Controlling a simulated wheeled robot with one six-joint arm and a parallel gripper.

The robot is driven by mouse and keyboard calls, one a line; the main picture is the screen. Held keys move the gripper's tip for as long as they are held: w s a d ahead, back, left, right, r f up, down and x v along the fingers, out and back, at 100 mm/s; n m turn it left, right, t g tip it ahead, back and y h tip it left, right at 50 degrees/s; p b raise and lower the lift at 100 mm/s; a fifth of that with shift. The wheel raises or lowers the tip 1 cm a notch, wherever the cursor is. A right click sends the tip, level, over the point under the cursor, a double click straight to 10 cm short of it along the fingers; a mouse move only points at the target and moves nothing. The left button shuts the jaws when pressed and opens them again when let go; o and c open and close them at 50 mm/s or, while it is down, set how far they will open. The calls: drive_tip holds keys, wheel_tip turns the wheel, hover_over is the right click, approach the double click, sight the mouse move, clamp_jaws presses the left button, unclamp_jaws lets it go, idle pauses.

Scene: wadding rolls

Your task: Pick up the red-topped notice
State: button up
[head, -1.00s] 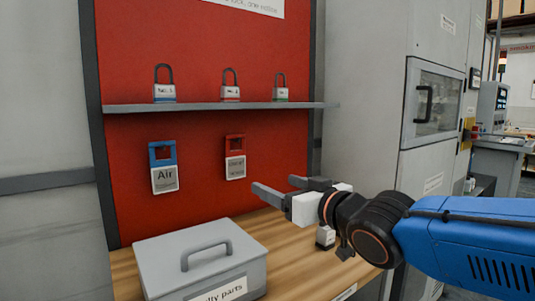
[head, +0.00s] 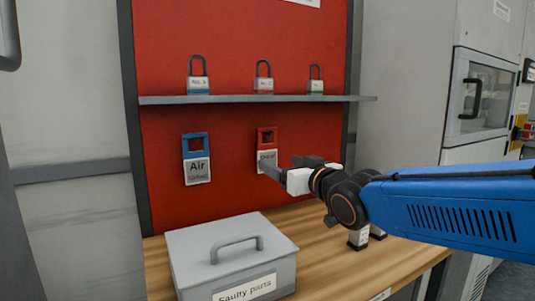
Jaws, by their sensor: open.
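The red-topped notice (head: 267,138) hangs on the red board, below the shelf and right of the blue-topped notice (head: 196,160). It has a red upper part with a square opening and a pale lower part with print too small to read. My gripper (head: 285,166) is open and empty, at the lower right of the red-topped notice in the head view. Its fingers point left and cover the notice's lower part. I cannot tell how far the fingers are from the board.
A grey lidded box (head: 205,245) marked "Faulty parts" stands on the wooden bench (head: 320,245). Small padlock-like items stand under my arm.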

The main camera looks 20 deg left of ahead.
sight(268, 159)
drive_tip(key=shift+x, duration=3.1)
drive_tip(key=shift+s+f, duration=0.1)
drive_tip(key=shift+f, duration=0.05)
drive_tip(key=shift+c, duration=0.6)
drive_tip(key=c, duration=1)
